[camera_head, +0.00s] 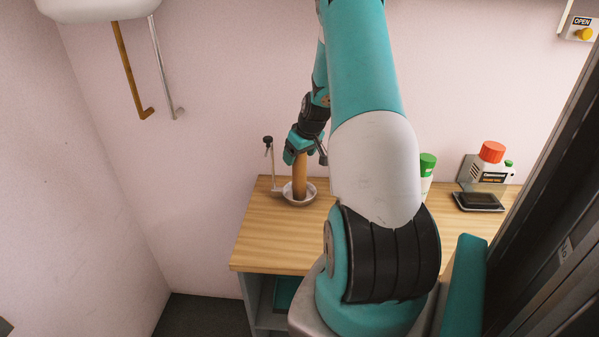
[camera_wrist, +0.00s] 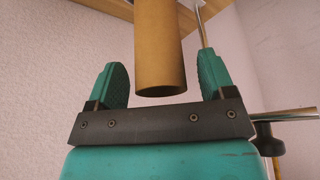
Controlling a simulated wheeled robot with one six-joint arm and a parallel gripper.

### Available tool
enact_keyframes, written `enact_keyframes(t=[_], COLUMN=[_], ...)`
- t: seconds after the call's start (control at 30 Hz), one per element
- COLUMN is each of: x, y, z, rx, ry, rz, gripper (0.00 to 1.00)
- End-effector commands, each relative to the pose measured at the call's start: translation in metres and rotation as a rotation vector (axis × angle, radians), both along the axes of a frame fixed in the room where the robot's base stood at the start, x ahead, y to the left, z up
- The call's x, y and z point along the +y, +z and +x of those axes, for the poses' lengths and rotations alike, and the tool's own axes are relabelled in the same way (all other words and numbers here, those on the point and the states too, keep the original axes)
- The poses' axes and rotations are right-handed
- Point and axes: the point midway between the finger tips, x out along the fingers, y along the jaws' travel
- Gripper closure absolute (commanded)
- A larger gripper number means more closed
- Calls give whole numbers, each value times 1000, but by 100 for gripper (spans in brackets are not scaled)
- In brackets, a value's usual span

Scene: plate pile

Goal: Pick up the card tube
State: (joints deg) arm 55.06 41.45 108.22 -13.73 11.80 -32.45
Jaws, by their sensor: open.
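The card tube (camera_head: 300,178) is a plain brown cylinder. My gripper (camera_head: 301,153) is at the tube's upper end. In the wrist view the tube (camera_wrist: 160,45) lies between the two teal fingers of my gripper (camera_wrist: 163,72), with its open end near the dark palm bar. The fingers are open, with a gap on each side of the tube. Part of the tube's top is hidden by the gripper in the head view.
A thin metal stand with a black knob (camera_head: 268,141) rises close to the left of the dish. The wooden tabletop (camera_head: 270,245) is clear at front left.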

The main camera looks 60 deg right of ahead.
Motion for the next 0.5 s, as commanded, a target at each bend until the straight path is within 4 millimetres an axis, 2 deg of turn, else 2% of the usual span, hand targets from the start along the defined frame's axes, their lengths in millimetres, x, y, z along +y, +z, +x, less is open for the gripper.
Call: enact_keyframes(t=[0.13, 0.17, 0.4, 0.43, 0.5], x=[0, 0, 0, 0, 0], y=[0, 0, 0, 0, 0], z=[0, 0, 0, 0, 0], rx=[-1, -1, -1, -1, -1], ry=[0, 0, 0, 0, 0], rz=[0, 0, 0, 0, 0], gripper=[24, 29, 84, 88, 88])
